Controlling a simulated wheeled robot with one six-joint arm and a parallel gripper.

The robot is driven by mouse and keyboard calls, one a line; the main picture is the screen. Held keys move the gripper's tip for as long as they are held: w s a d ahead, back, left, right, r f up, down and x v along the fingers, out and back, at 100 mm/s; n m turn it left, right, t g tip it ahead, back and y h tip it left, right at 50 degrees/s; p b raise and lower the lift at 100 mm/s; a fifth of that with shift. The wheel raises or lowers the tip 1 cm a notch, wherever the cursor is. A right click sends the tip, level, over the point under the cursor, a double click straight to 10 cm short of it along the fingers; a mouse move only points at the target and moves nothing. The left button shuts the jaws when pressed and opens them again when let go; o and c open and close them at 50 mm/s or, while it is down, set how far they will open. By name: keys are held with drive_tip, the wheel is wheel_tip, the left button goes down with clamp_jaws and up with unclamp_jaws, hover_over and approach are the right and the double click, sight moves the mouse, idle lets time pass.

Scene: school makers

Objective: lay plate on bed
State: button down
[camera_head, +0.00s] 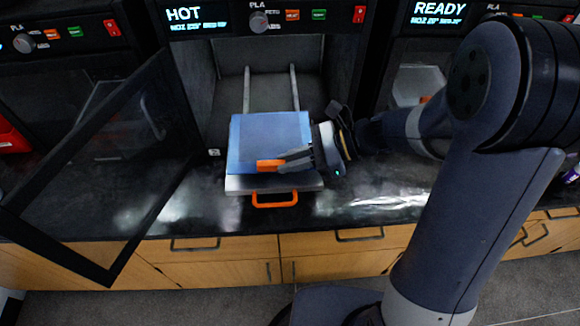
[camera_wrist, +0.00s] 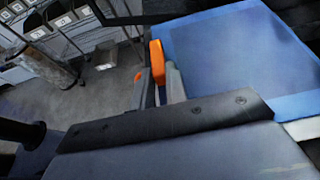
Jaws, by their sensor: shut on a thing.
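The blue plate (camera_head: 268,138) is at the front of the open middle printer, over the pulled-out bed (camera_head: 235,184). It looks roughly level; whether it touches the bed I cannot tell. My gripper (camera_head: 285,163) comes from the right and is shut on the plate's orange tab (camera_head: 268,165). The wrist view also shows the tab (camera_wrist: 157,60) between my fingers, with the blue plate (camera_wrist: 235,50) to its right. The bed's pale front edge and orange handle (camera_head: 274,201) show below the plate.
The middle printer (camera_head: 228,90) has a HOT display, and its two rails (camera_head: 246,92) run back inside. Its dark-framed glass door (camera_head: 110,160) stands open at the left. The printer at the right (camera_head: 425,75) shows READY. The dark counter (camera_head: 375,195) is clear in front, above wooden drawers (camera_head: 335,265).

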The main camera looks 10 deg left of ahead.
sight(291, 179)
drive_tip(key=shift+f, duration=1.75)
drive_tip(key=shift+f, duration=0.2)
drive_tip(key=c, duration=1.4)
unclamp_jaws()
drive_tip(key=shift+r, duration=0.2)
drive_tip(key=v, duration=1.2)
